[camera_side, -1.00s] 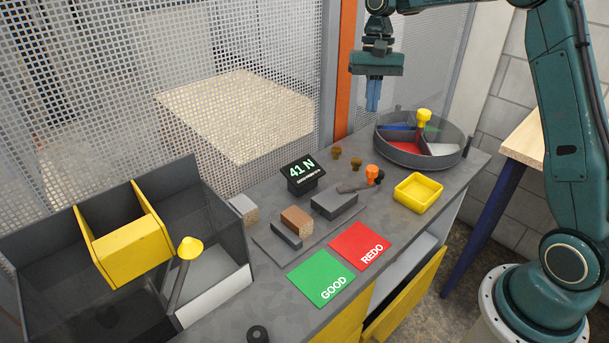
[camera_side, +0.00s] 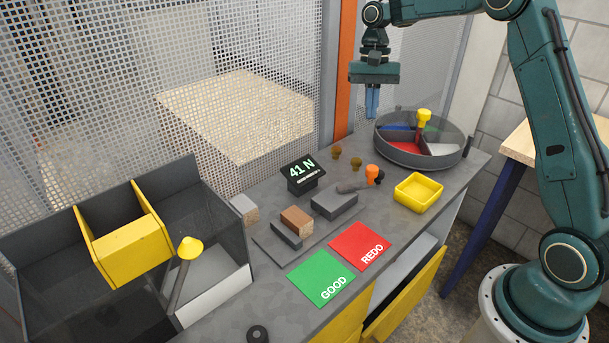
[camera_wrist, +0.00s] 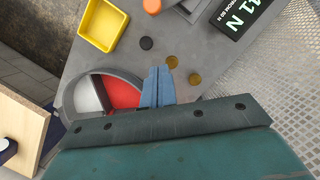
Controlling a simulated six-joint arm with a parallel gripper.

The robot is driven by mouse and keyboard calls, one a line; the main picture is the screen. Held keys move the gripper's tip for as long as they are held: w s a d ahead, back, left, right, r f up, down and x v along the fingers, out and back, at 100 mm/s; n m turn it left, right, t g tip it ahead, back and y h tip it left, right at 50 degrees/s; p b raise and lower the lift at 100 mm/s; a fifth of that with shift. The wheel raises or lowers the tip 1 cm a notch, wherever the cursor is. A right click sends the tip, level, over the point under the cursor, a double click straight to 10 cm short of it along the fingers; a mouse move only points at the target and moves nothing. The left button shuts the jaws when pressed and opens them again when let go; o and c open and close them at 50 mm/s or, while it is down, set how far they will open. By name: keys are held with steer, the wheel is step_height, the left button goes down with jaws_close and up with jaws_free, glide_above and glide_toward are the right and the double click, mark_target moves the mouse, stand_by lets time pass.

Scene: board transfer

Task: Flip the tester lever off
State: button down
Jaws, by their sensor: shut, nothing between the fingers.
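The tester lever has an orange knob (camera_side: 372,171) on a dark arm. It lies low to the bench beside the grey clamp block of the tester (camera_side: 334,204). A brown block (camera_side: 297,219) sits between the tester's grey blocks. The display (camera_side: 302,170) reads 41 N. My gripper (camera_side: 372,115) is shut and empty, pointing down above the bench behind the lever, well clear of it. In the wrist view its blue fingers (camera_wrist: 157,72) are together, and the orange knob (camera_wrist: 152,6) is at the top edge.
A round divided tray (camera_side: 418,157) with a yellow knob stands right of my gripper. A yellow bin (camera_side: 418,192) is near the lever. Two small brown knobs (camera_side: 356,164) stand on the bench. Green (camera_side: 320,279) and red (camera_side: 360,246) pads lie in front. A mesh fence borders the back.

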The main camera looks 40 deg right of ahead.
steer(key=s+a+f, duration=0.4)
steer(key=f, duration=0.5)
steer(key=shift+s+f, duration=0.15)
steer(key=shift+s, duration=0.2)
steer(key=shift+s+a+m, duration=0.15)
steer(key=shift+s+m, duration=0.35)
steer(key=shift+m, duration=0.1)
stand_by(0.7)
steer(key=s+a+m+t+y, duration=0.1)
steer(key=s+a+m+t, duration=0.1)
steer(key=s+a+m, duration=0.4)
steer(key=shift+s+m, duration=0.4)
steer(key=shift+m, duration=1.9)
steer(key=shift+d, duration=0.1)
